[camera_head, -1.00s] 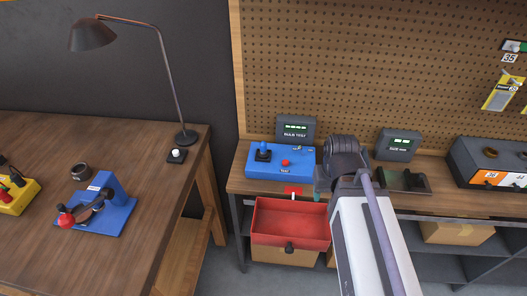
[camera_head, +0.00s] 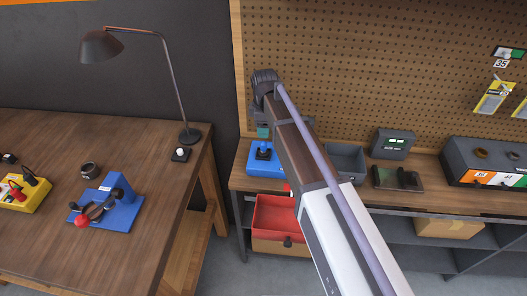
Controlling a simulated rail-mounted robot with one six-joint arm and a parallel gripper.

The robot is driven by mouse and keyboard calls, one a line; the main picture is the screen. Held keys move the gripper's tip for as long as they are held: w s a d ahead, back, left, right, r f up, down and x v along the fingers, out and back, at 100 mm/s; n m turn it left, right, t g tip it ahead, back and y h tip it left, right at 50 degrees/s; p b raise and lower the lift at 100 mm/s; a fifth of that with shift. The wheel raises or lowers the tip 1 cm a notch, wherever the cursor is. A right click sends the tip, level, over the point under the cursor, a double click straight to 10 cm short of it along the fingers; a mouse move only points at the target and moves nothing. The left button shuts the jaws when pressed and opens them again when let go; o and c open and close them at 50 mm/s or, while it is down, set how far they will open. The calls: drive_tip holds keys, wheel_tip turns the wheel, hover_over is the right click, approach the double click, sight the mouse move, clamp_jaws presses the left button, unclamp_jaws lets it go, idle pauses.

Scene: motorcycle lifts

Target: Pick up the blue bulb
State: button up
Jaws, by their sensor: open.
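The blue bulb (camera_head: 263,148) stands upright in a dark socket on the left part of the blue bulb test box (camera_head: 255,168). The arm covers the right part of that box and its display. My gripper (camera_head: 263,133) hangs at the end of my arm, just above the bulb in the picture. Only small teal fingertips show below the dark wrist. It is open, and nothing shows between the fingers. The gap in depth between fingertips and bulb is hard to judge.
A red open drawer or bin (camera_head: 272,215) sits below the bench front, partly behind my arm. A grey bin (camera_head: 346,160) and a dark gauge box (camera_head: 393,143) stand right of the arm. The pegboard (camera_head: 380,70) rises behind. A desk lamp (camera_head: 190,134) stands on the left table.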

sight(264, 143)
wheel_tip(264, 143, down, 11)
drive_tip(key=b, duration=1)
drive_tip(key=shift+s+a+r, duration=0.1)
drive_tip(key=shift+a, duration=0.05)
drive_tip(key=shift+r, duration=0.25)
clamp_jaws()
drive_tip(key=shift+r+p, duration=0.1)
drive_tip(key=shift+p, duration=0.25)
